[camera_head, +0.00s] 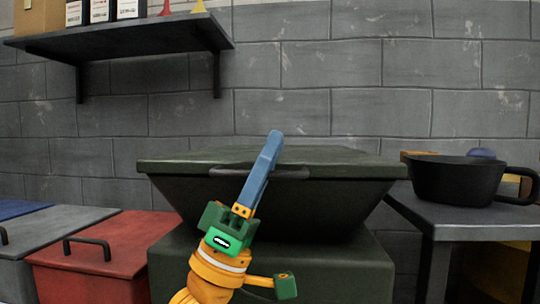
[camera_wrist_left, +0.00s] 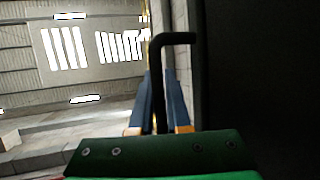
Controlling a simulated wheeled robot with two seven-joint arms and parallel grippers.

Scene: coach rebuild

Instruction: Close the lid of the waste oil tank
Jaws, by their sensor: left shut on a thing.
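The waste oil tank (camera_head: 345,205) is a dark green box with a sloping upper part, in the middle of the head view. Its flat lid (camera_head: 340,158) lies level, or nearly so, over the top; I cannot tell whether a thin gap remains under it. A dark bar handle (camera_head: 292,174) runs along the lid's front edge. My left gripper (camera_head: 271,145), with blue fingers, is shut on this handle from the front. In the left wrist view the black handle (camera_wrist_left: 172,38) passes between the two fingers (camera_wrist_left: 161,85). My right gripper is not in view.
A red bin (camera_head: 105,255) and a grey bin (camera_head: 45,240) stand to the left. A table (camera_head: 480,221) with a black pan (camera_head: 455,180) stands close on the right. A wall shelf (camera_head: 130,40) hangs at the upper left, and a block wall is behind.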

